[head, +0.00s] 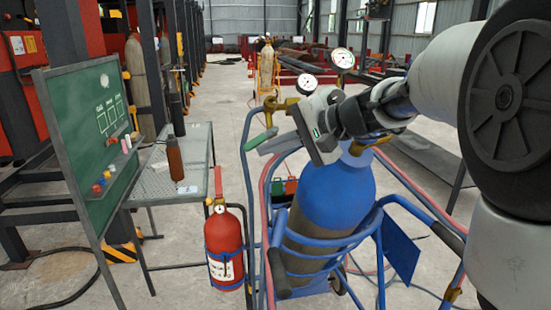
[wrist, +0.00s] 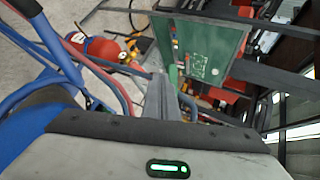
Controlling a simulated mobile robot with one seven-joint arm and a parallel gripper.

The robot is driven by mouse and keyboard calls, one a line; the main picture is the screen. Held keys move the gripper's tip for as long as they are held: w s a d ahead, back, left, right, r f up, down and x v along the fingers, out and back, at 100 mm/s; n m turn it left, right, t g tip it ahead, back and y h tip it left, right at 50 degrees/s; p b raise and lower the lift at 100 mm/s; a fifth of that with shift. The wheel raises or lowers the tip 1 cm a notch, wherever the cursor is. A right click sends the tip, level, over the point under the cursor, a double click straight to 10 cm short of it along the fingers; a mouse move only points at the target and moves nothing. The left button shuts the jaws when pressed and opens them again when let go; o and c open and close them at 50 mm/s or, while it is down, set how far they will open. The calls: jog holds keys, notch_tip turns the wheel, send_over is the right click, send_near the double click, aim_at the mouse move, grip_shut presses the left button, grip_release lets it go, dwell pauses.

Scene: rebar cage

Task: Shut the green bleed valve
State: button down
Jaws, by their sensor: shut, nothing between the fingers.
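The green bleed valve's lever (head: 260,139) slopes down to the left from the brass fitting (head: 283,108) above the blue gas cylinder (head: 325,200). My gripper (head: 264,148) reaches in from the right, its grey fingers shut and empty. The fingertips are just beside and below the green lever; I cannot tell whether they touch it. In the wrist view my shut fingers (wrist: 166,97) point away from the camera, and a small green piece (wrist: 173,76), likely the lever, shows at their tips. My gripper's body hides part of the valve.
Two pressure gauges (head: 307,84) (head: 342,59) stand above my gripper. A blue trolley frame (head: 370,222) and red hose surround the cylinder. A red fire extinguisher (head: 224,245), a metal table (head: 188,178) and a green board (head: 92,135) stand left.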

jog(key=shift+w+a+r+b, duration=0.1)
jog(key=shift+a+r+b, duration=0.1)
jog(key=shift+a, duration=0.25)
jog(key=shift+w+a+r+b, duration=0.1)
jog(key=shift+a+r+b, duration=0.1)
jog(key=shift+a, duration=0.2)
jog(key=shift+a+r, duration=0.1)
jog(key=shift+a, duration=0.05)
jog(key=shift+r, duration=0.15)
dwell(1.1)
